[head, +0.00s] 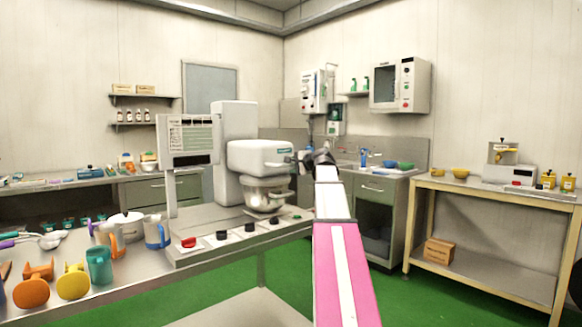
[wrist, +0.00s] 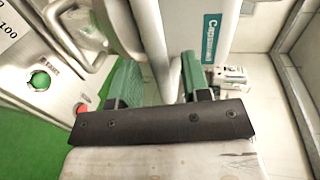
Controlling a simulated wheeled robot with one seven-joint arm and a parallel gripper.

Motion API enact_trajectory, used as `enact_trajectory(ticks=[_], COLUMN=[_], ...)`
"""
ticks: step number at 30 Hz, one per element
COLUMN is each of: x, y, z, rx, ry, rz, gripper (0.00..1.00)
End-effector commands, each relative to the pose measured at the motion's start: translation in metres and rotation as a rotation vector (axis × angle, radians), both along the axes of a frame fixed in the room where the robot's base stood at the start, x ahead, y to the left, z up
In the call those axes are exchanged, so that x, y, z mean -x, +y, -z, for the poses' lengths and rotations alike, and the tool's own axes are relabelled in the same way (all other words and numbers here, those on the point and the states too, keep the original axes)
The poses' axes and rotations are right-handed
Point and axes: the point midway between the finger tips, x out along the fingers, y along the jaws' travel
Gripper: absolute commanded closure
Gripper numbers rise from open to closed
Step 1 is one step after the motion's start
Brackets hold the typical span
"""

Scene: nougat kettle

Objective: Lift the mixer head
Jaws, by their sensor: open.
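The mixer is white, with a tall column (head: 236,130) and a rounded mixer head (head: 258,156) that sits level, low over a metal bowl (head: 266,192). My gripper (head: 296,160) is at the front, right end of the head. In the wrist view the mixer head (wrist: 212,25) shows a teal label. My gripper's two green fingers (wrist: 160,82) are apart, on either side of a pale bar (wrist: 152,40) that looks like a handle on the head. I cannot tell whether either finger touches it.
The mixer stands on a metal bench with a control strip (head: 240,233) in front and a panel (head: 188,140) at left. Mugs (head: 157,232) and coloured tools (head: 72,282) crowd the bench's left. A sink counter (head: 378,175) and wooden table (head: 490,190) stand right; green floor between is clear.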

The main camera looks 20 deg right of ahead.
Motion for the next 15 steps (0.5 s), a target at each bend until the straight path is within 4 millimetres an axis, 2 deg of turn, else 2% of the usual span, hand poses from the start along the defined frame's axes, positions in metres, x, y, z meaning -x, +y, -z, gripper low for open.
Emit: enact_trajectory(ticks=[1, 6, 15], x=[-0.007, -0.016, -0.017], y=[0.002, 0.006, 0.007], z=[0.001, 0.004, 0.004], rx=[0.000, 0.000, 0.000], ry=[0.001, 0.000, 0.000], rz=[-0.001, 0.000, 0.000], gripper=[0.56, 0.56, 0.56])
